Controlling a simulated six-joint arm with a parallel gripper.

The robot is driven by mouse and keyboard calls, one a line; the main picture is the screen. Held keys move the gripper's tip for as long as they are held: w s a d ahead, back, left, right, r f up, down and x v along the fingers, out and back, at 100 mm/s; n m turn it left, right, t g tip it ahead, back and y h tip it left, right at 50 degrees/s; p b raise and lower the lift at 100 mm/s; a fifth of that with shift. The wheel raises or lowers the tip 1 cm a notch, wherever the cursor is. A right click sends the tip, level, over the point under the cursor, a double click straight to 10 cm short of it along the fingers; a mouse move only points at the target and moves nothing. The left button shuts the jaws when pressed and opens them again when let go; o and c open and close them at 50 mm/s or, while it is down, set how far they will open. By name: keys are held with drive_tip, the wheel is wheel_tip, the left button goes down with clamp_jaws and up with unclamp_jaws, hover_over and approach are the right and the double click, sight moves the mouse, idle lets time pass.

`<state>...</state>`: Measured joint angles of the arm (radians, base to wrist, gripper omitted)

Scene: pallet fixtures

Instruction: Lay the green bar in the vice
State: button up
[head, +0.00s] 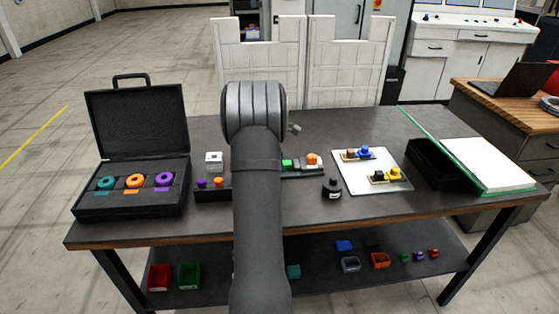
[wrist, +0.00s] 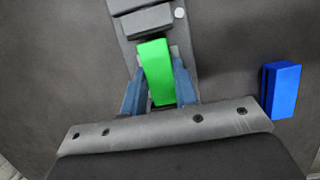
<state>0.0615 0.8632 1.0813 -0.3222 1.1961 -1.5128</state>
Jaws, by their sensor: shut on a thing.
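The green bar (wrist: 157,70) is between the two blue fingers of my gripper (wrist: 158,82) in the wrist view, and the gripper is shut on it. The grey vice (wrist: 148,22) lies just beyond the bar's far end, with a raised block and a small round pale knob. The bar's far end overlaps the vice's near part in the picture; I cannot tell whether it touches it or hangs above. In the head view my arm hides the gripper; a small green piece (head: 287,164) shows just right of the arm, beside grey parts.
A blue block (wrist: 282,90) stands right of the gripper. An open black case (head: 130,190) with coloured rings stands at the left of the table. A white board (head: 350,182) with coloured pieces and a black bin (head: 430,165) stand at the right.

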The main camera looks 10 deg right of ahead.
drive_tip(key=o, duration=1.5)
drive_tip(key=shift+r, duration=4.5)
drive_tip(key=shift+f, duration=0.1)
wheel_tip(320, 180, down, 9)
drive_tip(key=shift+r, duration=0.1)
